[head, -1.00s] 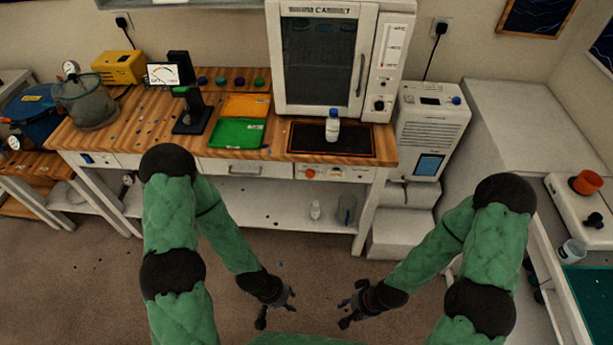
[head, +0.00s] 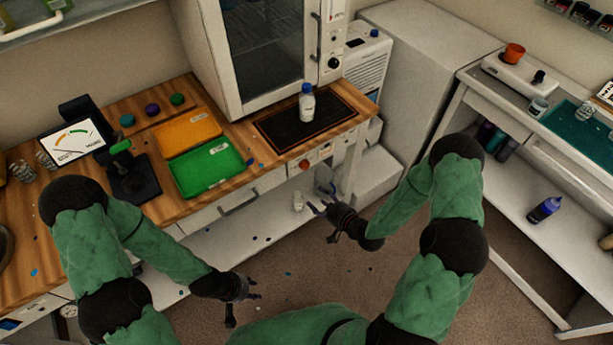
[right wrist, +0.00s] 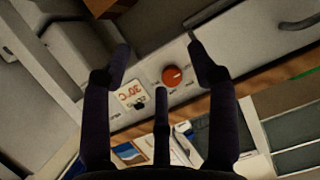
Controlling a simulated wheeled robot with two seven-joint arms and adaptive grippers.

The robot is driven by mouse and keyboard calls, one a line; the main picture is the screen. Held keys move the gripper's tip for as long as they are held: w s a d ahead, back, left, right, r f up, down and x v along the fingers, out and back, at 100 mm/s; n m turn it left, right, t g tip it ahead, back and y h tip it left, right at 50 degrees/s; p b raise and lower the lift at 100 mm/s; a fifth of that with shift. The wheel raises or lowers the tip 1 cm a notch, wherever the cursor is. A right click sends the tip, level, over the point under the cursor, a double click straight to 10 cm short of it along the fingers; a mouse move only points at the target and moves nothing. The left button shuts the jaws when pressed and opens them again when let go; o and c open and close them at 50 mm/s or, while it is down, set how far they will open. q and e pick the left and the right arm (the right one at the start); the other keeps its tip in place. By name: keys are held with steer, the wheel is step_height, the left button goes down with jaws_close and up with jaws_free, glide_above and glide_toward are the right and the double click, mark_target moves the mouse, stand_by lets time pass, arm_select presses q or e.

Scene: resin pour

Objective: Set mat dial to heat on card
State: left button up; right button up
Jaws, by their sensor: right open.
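The orange-red mat dial (head: 305,165) sits on the front panel below the black heating mat (head: 266,127). In the right wrist view the dial (right wrist: 175,76) appears between my spread fingers, with a pale pointer mark. Beside it is a small cream card (right wrist: 132,95) with red writing that looks like 30 °C. My right gripper (head: 325,222) is open and empty, in front of and below the panel, apart from the dial. My left gripper (head: 245,299) is empty with its fingers apart, low over the floor. A white bottle with a blue cap (head: 307,103) stands on the mat.
A white cabinet (head: 277,50) stands behind the mat. Green (head: 207,170) and orange (head: 188,132) trays lie left of it. A drawer handle (head: 239,203) juts out left of the panel. A second bench (head: 540,150) stands at the right. Open floor lies between the benches.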

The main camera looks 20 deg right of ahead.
mark_target(306, 167)
steer(key=d+r+n+t+y+b, duration=0.2)
steer(key=d+r+n+t, duration=0.1)
steer(key=r+t, duration=0.1)
steer(key=b+x, duration=0.1)
steer(key=x, duration=0.4)
steer(key=b+x, duration=0.1)
steer(key=x, duration=0.5)
steer(key=shift+w+d+f, duration=0.1)
steer(key=shift+w+d, duration=0.05)
steer(key=shift+w, duration=0.15)
steer(key=c, duration=1.1)
